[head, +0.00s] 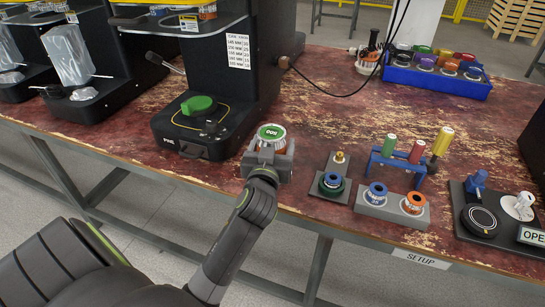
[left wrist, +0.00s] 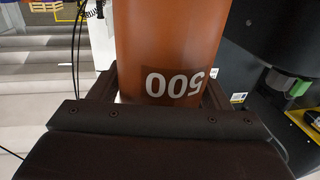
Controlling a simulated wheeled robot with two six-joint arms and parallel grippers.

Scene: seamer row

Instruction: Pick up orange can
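The orange can (head: 267,147) has a green lid with a number on it and stands upright between the fingers of my left gripper (head: 268,158), by the table's front edge. In the left wrist view the can's orange wall (left wrist: 170,40) fills the middle, with a dark label reading 500. The fingers of my left gripper (left wrist: 160,92) lie along both sides of the can and appear shut on it. The can's lower part is hidden in the head view, so I cannot tell whether it touches the table. My right gripper is not in view.
A black seamer (head: 205,125) with a green disc stands just left of the can. To the right are a small plate with a green-ringed spool (head: 332,184), a grey block (head: 391,208) and a blue rack (head: 397,165). A blue bin (head: 437,82) of coloured cans is at the back.

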